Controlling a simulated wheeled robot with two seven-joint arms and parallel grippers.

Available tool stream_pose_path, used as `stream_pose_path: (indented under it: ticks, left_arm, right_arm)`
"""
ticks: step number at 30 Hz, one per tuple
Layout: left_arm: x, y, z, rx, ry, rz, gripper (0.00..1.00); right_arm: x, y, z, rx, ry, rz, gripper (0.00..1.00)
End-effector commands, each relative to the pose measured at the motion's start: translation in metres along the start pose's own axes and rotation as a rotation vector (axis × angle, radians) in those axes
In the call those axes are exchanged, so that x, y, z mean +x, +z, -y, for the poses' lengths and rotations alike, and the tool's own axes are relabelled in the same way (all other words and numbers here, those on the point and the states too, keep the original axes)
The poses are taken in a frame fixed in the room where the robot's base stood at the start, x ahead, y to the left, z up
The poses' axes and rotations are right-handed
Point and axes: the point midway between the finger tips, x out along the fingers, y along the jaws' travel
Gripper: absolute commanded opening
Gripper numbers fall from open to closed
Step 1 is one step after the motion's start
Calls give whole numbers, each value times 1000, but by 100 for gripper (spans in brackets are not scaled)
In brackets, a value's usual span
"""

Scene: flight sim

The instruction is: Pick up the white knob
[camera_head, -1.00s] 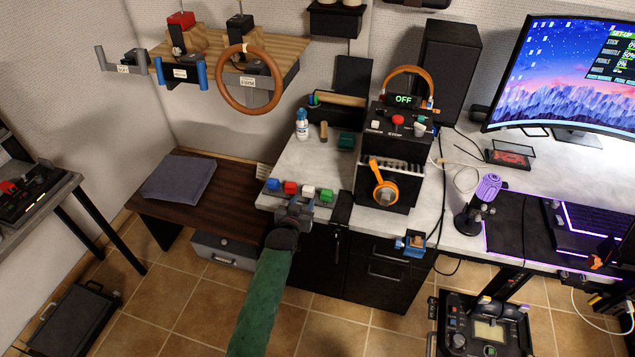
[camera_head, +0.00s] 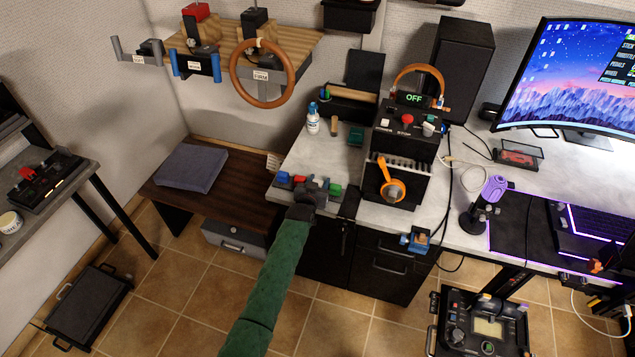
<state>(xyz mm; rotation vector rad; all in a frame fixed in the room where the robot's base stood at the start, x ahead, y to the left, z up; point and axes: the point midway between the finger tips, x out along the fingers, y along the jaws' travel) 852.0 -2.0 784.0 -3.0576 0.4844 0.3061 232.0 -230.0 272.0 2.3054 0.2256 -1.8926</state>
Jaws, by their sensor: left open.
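A row of coloured knobs lies along the front left edge of the light desktop: a blue knob (camera_head: 283,177), a red knob (camera_head: 299,180) and a green knob (camera_head: 335,190). The white knob's place is between the red and green ones, where my left gripper (camera_head: 315,186) now covers it nearly fully. My left gripper is open, with its fingers around or just above that spot. Whether they touch the white knob cannot be told. My right gripper is not in view.
A black box with an OFF display (camera_head: 410,98) and an orange lever (camera_head: 387,180) stands right of the knobs. A white bottle (camera_head: 313,123) stands behind them.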

Motion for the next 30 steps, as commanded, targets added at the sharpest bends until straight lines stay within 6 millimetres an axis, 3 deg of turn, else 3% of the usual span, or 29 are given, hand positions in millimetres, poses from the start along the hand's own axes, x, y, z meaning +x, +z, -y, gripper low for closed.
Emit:
stream_pose_path:
  ticks: [10,15,23,28,30]
  left_arm:
    - [5,1,0,0,0,1,42]
    - [5,1,0,0,0,1,14]
    - [5,0,0,0,0,0,14]
    - [3,-13,0,-1,0,-2,14]
    - [0,-24,0,-1,0,-3,14]
  right_arm:
    - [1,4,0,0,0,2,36]
    - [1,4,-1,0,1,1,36]
    - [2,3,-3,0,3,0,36]
    - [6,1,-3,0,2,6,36]
    - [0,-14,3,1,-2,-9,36]
